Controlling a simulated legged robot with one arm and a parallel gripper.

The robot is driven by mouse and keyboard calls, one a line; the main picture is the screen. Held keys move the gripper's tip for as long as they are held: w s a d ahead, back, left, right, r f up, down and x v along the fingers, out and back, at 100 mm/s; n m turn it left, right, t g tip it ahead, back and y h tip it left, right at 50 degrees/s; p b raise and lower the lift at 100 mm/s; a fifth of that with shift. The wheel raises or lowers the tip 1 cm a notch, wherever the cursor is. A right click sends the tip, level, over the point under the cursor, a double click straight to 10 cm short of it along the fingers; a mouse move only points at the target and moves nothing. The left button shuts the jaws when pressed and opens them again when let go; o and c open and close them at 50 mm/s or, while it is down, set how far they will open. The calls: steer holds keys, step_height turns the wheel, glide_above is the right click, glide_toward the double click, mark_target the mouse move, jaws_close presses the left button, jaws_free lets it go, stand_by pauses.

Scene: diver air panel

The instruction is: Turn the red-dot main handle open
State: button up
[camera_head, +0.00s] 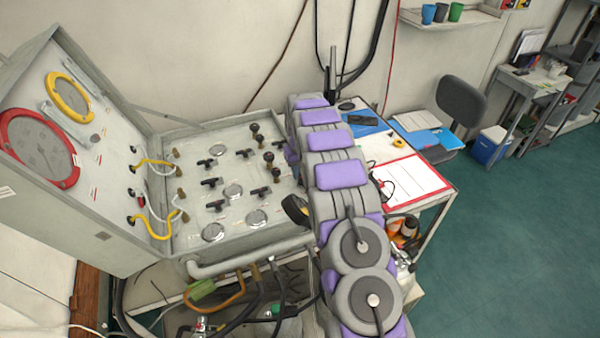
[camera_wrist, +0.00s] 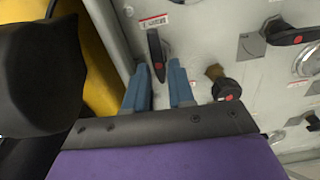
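In the wrist view, a long black handle with a red dot (camera_wrist: 157,55) is mounted on the pale panel (camera_wrist: 200,25), under a small label. Its long side runs nearly up and down in the picture. My gripper (camera_wrist: 159,68) has two blue fingers spread apart. The handle's dotted lower end appears between or just beyond the fingertips; I cannot tell whether they touch. A black knob with a red dot (camera_wrist: 228,89) is right of the fingers. Another black red-dot handle (camera_wrist: 293,33) lies sideways at upper right. In the head view, my arm hides my gripper.
The open panel case (camera_head: 200,238) carries several black handles, round gauges and yellow hoses (camera_head: 140,225). A pipe rail (camera_head: 250,258) runs along its front. A table with a clipboard (camera_head: 408,183) stands to the right. Green floor (camera_head: 510,240) is clear at right.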

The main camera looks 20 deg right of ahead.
mark_target(300, 175)
steer(key=shift+o, duration=1.4)
steer(key=shift+s+f, duration=0.1)
step_height(300, 175, up, 17)
steer(key=shift+p, duration=0.3)
